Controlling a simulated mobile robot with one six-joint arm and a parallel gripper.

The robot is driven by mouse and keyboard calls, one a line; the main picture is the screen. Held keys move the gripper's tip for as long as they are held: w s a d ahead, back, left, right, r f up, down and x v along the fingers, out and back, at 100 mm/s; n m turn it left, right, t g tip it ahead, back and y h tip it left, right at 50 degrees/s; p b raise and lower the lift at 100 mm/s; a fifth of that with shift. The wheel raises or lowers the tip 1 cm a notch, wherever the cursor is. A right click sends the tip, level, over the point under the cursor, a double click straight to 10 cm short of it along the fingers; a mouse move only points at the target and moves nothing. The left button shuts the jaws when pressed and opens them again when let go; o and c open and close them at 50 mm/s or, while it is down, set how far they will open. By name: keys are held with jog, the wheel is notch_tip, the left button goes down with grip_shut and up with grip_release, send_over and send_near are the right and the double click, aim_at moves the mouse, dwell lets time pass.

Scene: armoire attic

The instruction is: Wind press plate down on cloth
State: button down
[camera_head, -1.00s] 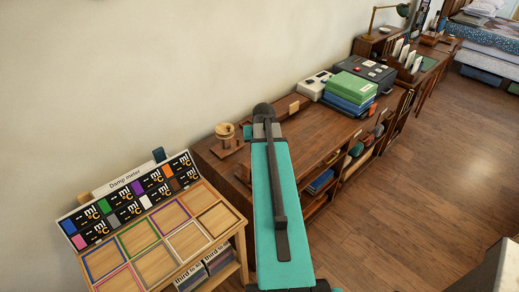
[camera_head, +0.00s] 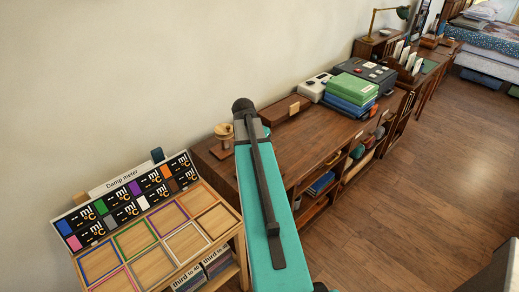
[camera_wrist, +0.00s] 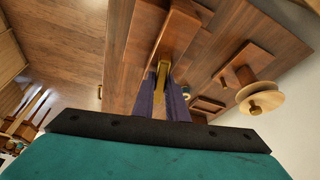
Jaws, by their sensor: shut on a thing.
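In the wrist view my gripper (camera_wrist: 162,101) has its two dark purple fingers pointing up the picture. They are shut on a small brass-coloured piece (camera_wrist: 162,72), which I take to be the press handle. A reddish-brown wooden block and plate (camera_wrist: 142,43) lie just beyond the fingers, probably part of the press. I cannot make out the cloth or how far the plate is from it. In the head view my teal arm hides the gripper and the piece it holds.
A wooden stand with a round spool (camera_head: 223,131) is left of my arm; the spool also shows in the wrist view (camera_wrist: 262,97). A brown wooden box (camera_head: 285,108) and stacked green and blue books (camera_head: 352,89) are on the desk (camera_head: 310,140). A damp meter board (camera_head: 122,194) stands front left.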

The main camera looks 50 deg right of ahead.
jog(key=m, duration=0.2)
jog(key=m+g+b, duration=0.1)
jog(key=m, duration=0.1)
jog(key=shift+w+d+f+g, duration=0.1)
jog(key=shift+g, duration=0.2)
jog(key=m+b, duration=0.1)
jog(key=m, duration=0.1)
jog(key=m+g+b, duration=0.1)
jog(key=m, duration=0.1)
jog(key=shift+g+y, duration=0.3)
jog(key=m+g+y+b, duration=0.1)
jog(key=m, duration=0.4)
jog(key=shift+b, duration=0.35)
jog(key=shift+m+g+y+b, duration=0.45)
jog(key=shift+m+y, duration=0.45)
jog(key=shift+m, duration=1.1)
jog(key=c, duration=1.8)
grip_release()
jog(key=shift+o, duration=0.2)
